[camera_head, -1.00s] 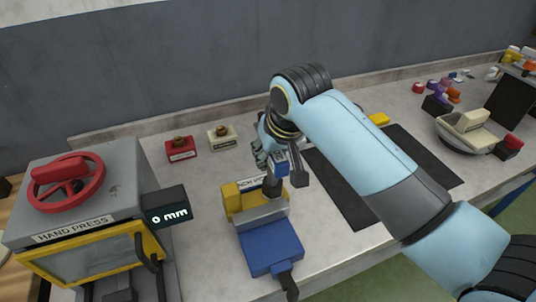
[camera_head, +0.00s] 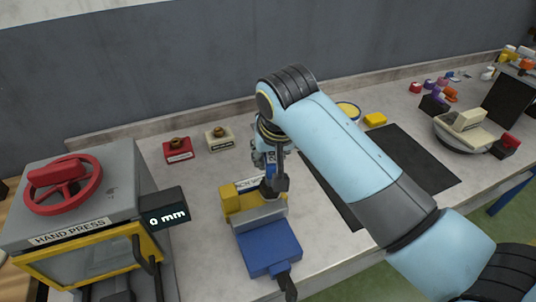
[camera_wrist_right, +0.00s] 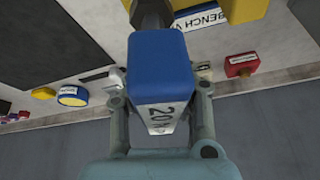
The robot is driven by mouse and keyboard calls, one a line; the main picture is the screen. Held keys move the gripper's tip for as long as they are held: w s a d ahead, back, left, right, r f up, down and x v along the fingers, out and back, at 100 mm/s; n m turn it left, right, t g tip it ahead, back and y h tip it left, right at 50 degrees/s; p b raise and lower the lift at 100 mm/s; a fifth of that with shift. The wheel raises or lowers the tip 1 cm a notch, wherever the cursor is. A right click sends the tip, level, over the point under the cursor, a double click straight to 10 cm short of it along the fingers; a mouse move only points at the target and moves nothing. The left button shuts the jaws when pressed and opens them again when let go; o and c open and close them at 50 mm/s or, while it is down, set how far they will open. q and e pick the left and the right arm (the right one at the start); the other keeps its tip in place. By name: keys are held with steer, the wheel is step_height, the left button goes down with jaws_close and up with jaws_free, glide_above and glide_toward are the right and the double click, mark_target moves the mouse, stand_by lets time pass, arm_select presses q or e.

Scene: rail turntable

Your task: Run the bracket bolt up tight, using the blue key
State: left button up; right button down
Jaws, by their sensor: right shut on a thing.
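My right gripper (camera_head: 268,155) is shut on the blue key (camera_head: 271,163), above the bench vise. In the right wrist view the key's blue body (camera_wrist_right: 160,68), with a "20" label partly readable, sits between the fingers. A dark shaft (camera_wrist_right: 150,12) extends beyond it. The blue and yellow vise (camera_head: 268,248) holds a grey metal piece (camera_head: 258,217), which looks like the bracket. I cannot make out the bolt; the key and gripper cover that spot. I cannot tell whether the key is seated on it. My left gripper is not in view.
The hand press (camera_head: 75,215) stands left, its display reading 0 mm. Red (camera_head: 178,152) and cream (camera_head: 219,140) blocks sit behind the vise.

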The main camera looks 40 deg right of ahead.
steer(key=shift+d+m+h, duration=0.1)
steer(key=shift+m+h, duration=0.2)
steer(key=shift+m, duration=0.3)
steer(key=shift+d+m, duration=0.1)
steer(key=shift+m, duration=0.6)
steer(key=shift+s+g+h, duration=0.1)
steer(key=shift+g+h, duration=0.2)
steer(key=shift+m, duration=0.7)
steer(key=shift+s+d+m+h, duration=0.1)
steer(key=shift+m+h, duration=0.2)
steer(key=shift+m, duration=0.2)
steer(key=shift+n, duration=0.6)
